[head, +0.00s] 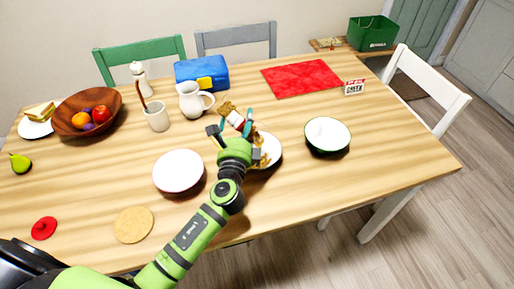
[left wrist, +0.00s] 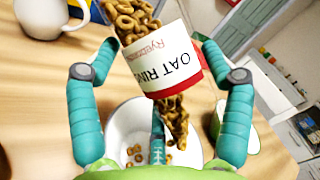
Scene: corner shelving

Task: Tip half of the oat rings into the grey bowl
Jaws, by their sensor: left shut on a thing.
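My left gripper (head: 233,122) is shut on the oat rings container (left wrist: 175,60), a clear one with a white and red label. The container is tilted, and in the head view it shows partly between the fingers (head: 235,118). Oat rings (left wrist: 176,120) come out of its lower end in a stream above a pale bowl (left wrist: 122,122). A few rings (left wrist: 136,152) lie in that bowl. In the head view the bowl (head: 276,147) is partly hidden behind my gripper, and its colour looks whitish to light grey. My right gripper is not in view.
A pinkish-white bowl (head: 179,171) stands left of my arm, and a dark green bowl with white inside (head: 328,134) stands to the right. A white jug (head: 192,100), a utensil crock (head: 157,117) and a blue box (head: 202,73) stand behind. The table's right front is clear.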

